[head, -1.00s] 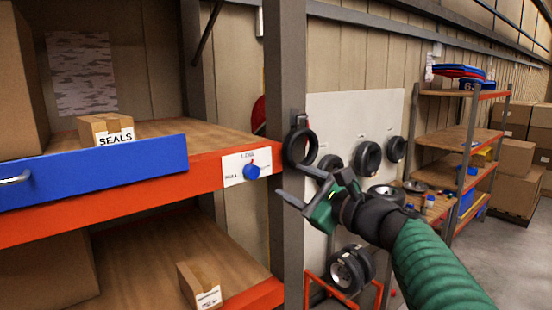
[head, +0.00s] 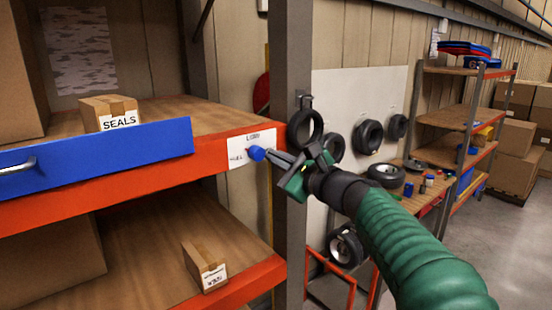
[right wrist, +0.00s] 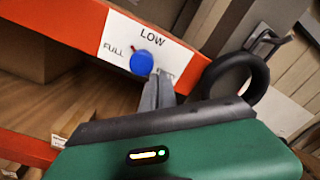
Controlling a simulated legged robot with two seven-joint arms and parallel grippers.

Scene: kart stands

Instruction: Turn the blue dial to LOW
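The blue dial (head: 257,153) sits on a white label plate (head: 238,157) on the orange shelf edge. In the right wrist view the dial (right wrist: 141,62) has FULL to its left and LOW above; the word at its right is partly hidden by my fingers. A small red mark shows at the dial's upper left; its exact setting is hard to tell. My right gripper (head: 273,156) has its fingers together, tips at the dial's right side. The right wrist view shows the fingers (right wrist: 157,88) just below right of the dial, close or touching; I cannot tell which. My left gripper is not in view.
A grey post (head: 292,90) stands just right of the dial, close to my right gripper. A blue drawer front (head: 95,155) is to the left, with a SEALS box (head: 108,112) behind it. A black ring (head: 304,128) hangs on the post.

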